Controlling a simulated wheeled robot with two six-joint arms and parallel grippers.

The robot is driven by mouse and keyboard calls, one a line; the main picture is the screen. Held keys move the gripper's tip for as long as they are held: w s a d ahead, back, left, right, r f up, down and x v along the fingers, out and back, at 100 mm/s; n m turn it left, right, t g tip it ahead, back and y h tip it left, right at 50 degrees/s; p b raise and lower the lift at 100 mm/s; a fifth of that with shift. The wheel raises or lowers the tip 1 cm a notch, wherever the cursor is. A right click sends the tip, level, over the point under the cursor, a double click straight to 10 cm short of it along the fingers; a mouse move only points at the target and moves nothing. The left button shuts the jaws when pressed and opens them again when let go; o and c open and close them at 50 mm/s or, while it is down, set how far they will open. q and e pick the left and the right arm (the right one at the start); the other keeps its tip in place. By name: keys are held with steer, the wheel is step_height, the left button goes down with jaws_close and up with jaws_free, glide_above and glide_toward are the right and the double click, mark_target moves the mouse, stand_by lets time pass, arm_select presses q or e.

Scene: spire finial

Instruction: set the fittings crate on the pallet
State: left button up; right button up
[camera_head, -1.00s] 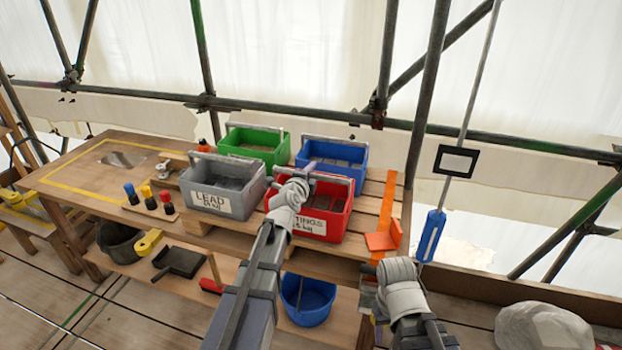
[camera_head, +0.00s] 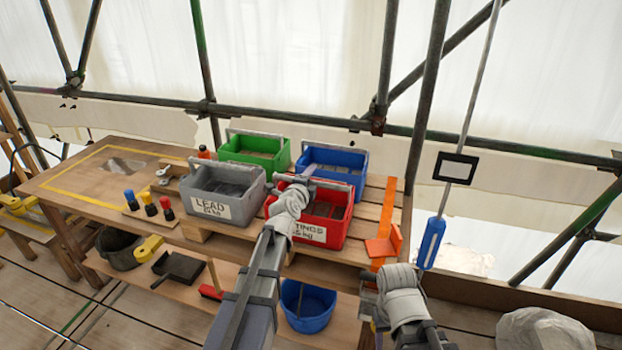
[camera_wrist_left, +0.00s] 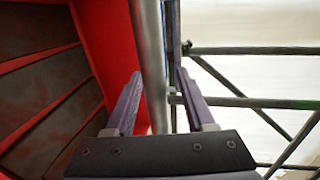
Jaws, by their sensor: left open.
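The red fittings crate (camera_head: 334,230), its label partly hidden by my left arm, sits upright on the wooden pallet (camera_head: 372,212) on the bench. My left gripper (camera_head: 297,183) is over the crate's back left part, at its grey handle bar. In the left wrist view, the open fingers (camera_wrist_left: 164,100) stand on either side of the handle bar (camera_wrist_left: 150,45), with the red crate wall (camera_wrist_left: 108,35) to the left. I cannot tell whether they touch the bar. My right arm is low at the right in the head view; its fingers cannot be made out.
A grey LEAD crate (camera_head: 221,188) stands close left of the red one, with green (camera_head: 254,145) and blue (camera_head: 335,158) crates behind. An orange bracket (camera_head: 383,246) is at the pallet's right. A screwdriver-like blue tool (camera_head: 431,243) hangs farther right. The yellow-outlined bench area is mostly clear.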

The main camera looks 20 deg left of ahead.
arm_select(q)
steer(key=s, duration=0.4)
steer(key=s+r+p, duration=0.1)
steer(key=s, duration=0.2)
steer(key=s+r+p, duration=0.1)
steer(key=s, duration=0.3)
steer(key=shift+s+a+r, duration=0.15)
steer(key=shift+s+a, duration=0.05)
steer(key=shift+s, duration=0.15)
